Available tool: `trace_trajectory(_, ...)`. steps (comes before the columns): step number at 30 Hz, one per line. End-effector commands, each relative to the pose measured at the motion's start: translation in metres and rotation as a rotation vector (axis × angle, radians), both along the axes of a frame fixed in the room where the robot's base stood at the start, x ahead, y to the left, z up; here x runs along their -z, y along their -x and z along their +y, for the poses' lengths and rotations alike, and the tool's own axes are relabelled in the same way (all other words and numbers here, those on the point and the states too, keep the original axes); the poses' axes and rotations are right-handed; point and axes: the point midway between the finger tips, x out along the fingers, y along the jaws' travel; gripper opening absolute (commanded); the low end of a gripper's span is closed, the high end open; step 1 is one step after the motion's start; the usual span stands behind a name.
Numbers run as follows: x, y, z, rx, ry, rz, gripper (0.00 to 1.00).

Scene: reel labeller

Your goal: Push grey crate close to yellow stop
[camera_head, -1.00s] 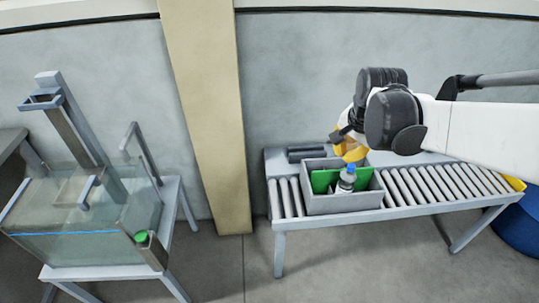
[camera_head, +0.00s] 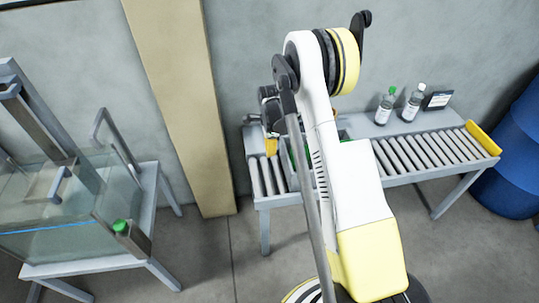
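The grey crate (camera_head: 357,124) stands on the left part of the roller conveyor. My arm hides most of it; bits of a green item (camera_head: 343,135) show inside. The yellow stop (camera_head: 482,139) is at the conveyor's right end, with a long run of bare rollers between it and the crate. My gripper (camera_head: 270,142) is low at the conveyor's left end, on the left side of the crate. A yellow part of it shows over the rollers. Its fingertips are largely hidden, so its opening and any contact with the crate cannot be told.
A blue barrel (camera_head: 512,155) is at the right. A glass tank (camera_head: 70,220) on a stand is at the left.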

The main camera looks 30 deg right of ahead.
Motion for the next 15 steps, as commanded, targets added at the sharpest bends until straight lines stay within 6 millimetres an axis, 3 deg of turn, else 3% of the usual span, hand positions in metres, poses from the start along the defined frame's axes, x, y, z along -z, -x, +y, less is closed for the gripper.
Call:
trace_trajectory(14,0.094,-0.001,0.0,-0.002,0.0,-0.001,0.0)
trace_trajectory(15,0.095,0.002,-0.007,0.001,0.001,-0.002,0.0)
